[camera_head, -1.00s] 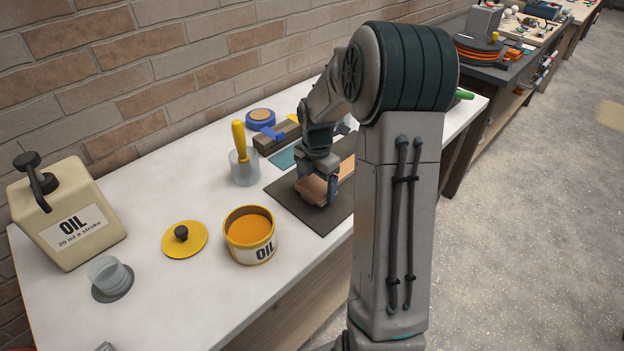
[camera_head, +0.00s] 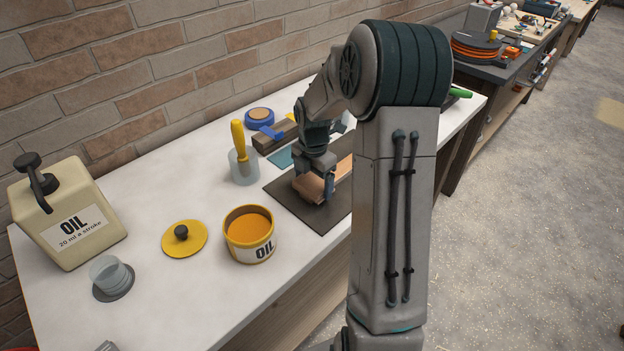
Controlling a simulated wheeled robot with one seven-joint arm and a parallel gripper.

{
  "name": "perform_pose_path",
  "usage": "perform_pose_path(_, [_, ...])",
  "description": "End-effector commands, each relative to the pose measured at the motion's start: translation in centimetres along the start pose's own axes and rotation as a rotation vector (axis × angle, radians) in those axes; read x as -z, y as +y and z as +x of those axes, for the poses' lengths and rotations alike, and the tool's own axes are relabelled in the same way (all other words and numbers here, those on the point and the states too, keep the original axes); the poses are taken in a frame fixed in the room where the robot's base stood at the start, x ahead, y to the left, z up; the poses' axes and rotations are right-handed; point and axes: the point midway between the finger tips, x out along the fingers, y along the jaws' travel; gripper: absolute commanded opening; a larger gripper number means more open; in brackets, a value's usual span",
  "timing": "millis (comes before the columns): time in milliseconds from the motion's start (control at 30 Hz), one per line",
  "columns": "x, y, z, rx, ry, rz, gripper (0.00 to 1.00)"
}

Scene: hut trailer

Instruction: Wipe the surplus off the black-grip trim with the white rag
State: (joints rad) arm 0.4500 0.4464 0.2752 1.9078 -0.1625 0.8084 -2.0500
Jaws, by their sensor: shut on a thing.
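My gripper (camera_head: 316,187) points down over the dark mat and is shut on a pinkish-brown thing (camera_head: 307,188), low at the mat. Its fingers cover part of this thing, and I cannot tell whether it is a rag or part of a trim. A light wooden strip (camera_head: 345,166), perhaps the trim, shows on the mat just right of the gripper, partly hidden by my arm. I see no black grip. A pale thing (camera_head: 342,125) shows behind my wrist; I cannot tell whether it is the white rag.
The dark mat (camera_head: 318,222) lies on the white bench (camera_head: 180,310). An open oil tin (camera_head: 249,240), its yellow lid (camera_head: 184,238), a yellow-handled tool in a cup (camera_head: 243,168), blue tape (camera_head: 259,117) and an oil can (camera_head: 70,220) stand left of my arm. The brick wall rises behind.

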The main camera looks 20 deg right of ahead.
Motion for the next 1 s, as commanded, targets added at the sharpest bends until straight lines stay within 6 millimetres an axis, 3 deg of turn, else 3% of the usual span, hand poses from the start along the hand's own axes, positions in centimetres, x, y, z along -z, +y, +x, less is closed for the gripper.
perform_pose_path(533, [0.0, 0.0, -6.6, 0.0, 0.0, 0.001, 0.63])
perform_pose_path(1000, [0.0, 0.0, -6.8, -0.001, 0.0, 0.0, 0.63])
